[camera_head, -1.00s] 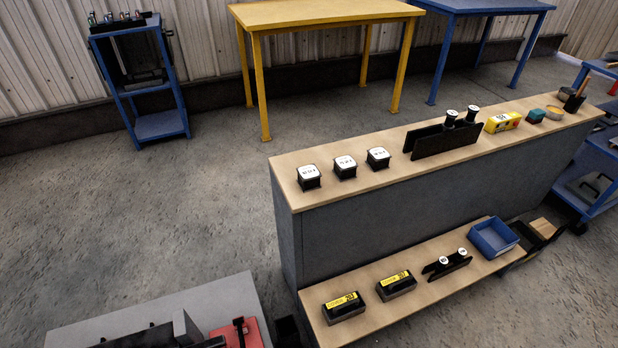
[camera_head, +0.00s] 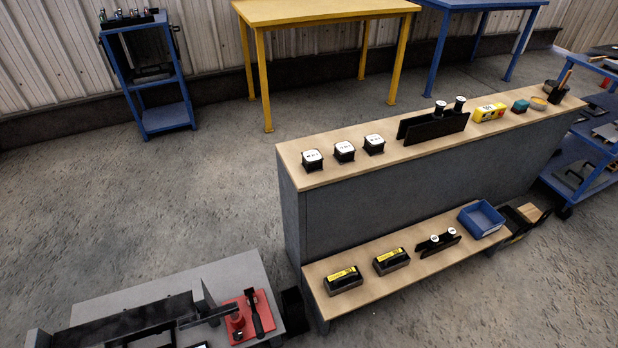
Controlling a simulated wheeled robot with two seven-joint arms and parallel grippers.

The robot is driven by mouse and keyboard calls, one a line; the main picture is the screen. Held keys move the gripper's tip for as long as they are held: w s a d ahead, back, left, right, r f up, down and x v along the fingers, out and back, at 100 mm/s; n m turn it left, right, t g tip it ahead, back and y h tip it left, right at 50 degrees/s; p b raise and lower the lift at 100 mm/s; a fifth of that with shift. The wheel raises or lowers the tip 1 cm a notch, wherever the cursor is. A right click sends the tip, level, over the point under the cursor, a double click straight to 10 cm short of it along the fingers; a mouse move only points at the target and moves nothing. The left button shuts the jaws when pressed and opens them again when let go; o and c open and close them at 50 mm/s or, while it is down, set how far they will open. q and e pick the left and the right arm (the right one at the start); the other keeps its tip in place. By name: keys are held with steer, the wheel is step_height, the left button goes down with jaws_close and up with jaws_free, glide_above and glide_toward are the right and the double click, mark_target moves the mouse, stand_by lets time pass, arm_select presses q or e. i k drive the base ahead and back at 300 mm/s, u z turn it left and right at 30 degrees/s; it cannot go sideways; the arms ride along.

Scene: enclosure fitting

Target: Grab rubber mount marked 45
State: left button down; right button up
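Two black round pieces with white tops, possibly rubber mounts, stand in a black rack (camera_head: 425,131) on the upper shelf; they are the left round piece (camera_head: 440,104) and the right round piece (camera_head: 460,101). Two smaller white-topped round pieces (camera_head: 434,238) (camera_head: 452,231) sit in a low black holder (camera_head: 428,249) on the lower shelf. Their markings are too small to read, so I cannot tell which bears 45. Neither of my grippers shows in the head view.
Three white-topped black blocks (camera_head: 344,152) line the upper shelf (camera_head: 310,181). Two yellow-labelled black blocks (camera_head: 391,261) and a blue bin (camera_head: 480,219) share the lower shelf (camera_head: 375,290). A grey table (camera_head: 235,268) holds a black fixture and red tool (camera_head: 245,309).

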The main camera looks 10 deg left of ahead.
mark_target(312, 160)
steer(key=u, duration=0.1)
steer(key=k, duration=0.45)
steer(key=z, duration=0.25)
steer(key=i, duration=1.1)
steer(key=u, duration=1.6)
